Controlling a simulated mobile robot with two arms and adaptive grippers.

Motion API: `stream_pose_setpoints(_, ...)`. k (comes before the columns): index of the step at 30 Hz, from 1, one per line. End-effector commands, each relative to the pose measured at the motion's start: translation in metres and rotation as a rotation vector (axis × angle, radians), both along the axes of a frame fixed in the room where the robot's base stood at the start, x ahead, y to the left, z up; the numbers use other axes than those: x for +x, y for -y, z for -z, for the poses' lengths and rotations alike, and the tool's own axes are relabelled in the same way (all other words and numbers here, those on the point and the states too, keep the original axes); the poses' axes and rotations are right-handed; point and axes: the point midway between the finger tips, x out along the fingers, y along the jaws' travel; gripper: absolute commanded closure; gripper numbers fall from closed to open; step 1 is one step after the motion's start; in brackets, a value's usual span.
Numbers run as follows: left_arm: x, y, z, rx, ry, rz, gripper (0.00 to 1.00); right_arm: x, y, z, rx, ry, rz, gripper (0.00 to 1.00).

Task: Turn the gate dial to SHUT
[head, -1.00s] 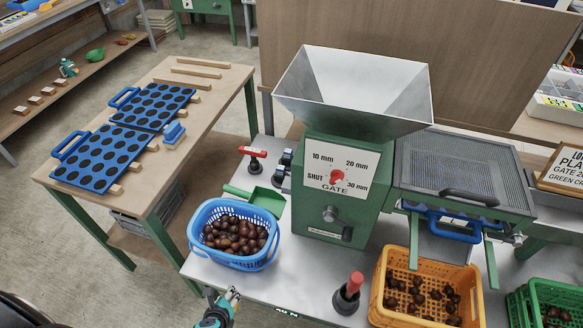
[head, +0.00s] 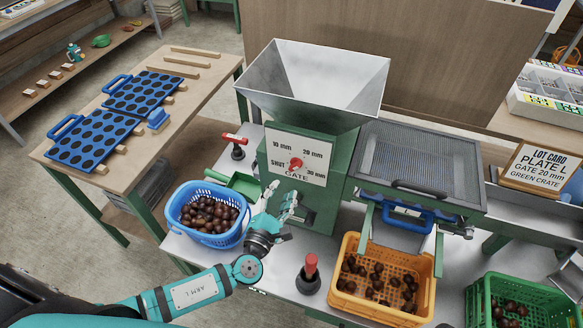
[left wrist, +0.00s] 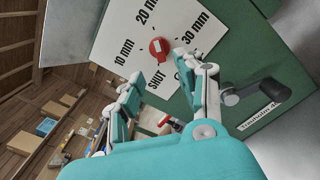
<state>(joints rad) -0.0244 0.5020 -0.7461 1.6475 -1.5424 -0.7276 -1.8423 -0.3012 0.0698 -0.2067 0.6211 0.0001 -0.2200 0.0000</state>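The gate dial is a red knob (head: 295,163) on a white plate (head: 318,153) marked 10 mm, 20 mm, 30 mm and SHUT, on the front of the green machine. It also shows in the left wrist view (left wrist: 159,48); which mark it points to I cannot tell for sure. My left gripper (head: 280,197) is just in front of and below the plate. In the left wrist view its fingers (left wrist: 158,70) are spread apart and empty, with the knob just beyond the gap between the tips. My right gripper is not in view.
A blue basket of chestnuts (head: 180,223) stands left of my left gripper. A red-handled stand (head: 309,282) is at the front, with an orange crate (head: 345,300) and green crate (head: 478,300) to the right. A dark crank (left wrist: 270,90) juts out beside my gripper.

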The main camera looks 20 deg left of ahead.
Motion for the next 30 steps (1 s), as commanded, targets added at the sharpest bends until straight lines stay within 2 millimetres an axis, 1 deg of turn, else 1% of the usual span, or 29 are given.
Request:
stream_pose_setpoints(1, 0.013, 0.001, -0.003, 0.001, 0.003, -0.002, 0.63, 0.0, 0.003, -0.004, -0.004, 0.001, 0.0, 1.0)
stream_pose_setpoints(6, 0.048, 0.002, -0.001, 0.001, 0.001, -0.002, 0.63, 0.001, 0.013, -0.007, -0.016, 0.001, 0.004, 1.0)
stream_pose_setpoints(9, 0.064, 0.002, -0.001, 0.0, 0.001, -0.002, 0.63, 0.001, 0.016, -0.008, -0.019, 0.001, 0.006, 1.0)
stream_pose_setpoints(12, 0.075, 0.002, 0.0, 0.0, 0.0, -0.001, 0.63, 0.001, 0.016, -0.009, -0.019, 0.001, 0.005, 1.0)
stream_pose_setpoints(18, 0.084, 0.003, 0.001, -0.001, -0.001, 0.0, 0.63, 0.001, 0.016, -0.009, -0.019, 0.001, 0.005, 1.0)
stream_pose_setpoints(25, 0.084, 0.003, 0.001, -0.001, -0.001, 0.0, 0.63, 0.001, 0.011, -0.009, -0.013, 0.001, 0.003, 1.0)
stream_pose_setpoints(30, 0.084, 0.003, 0.001, -0.001, -0.001, 0.0, 0.86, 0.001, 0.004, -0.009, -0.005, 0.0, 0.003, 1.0)
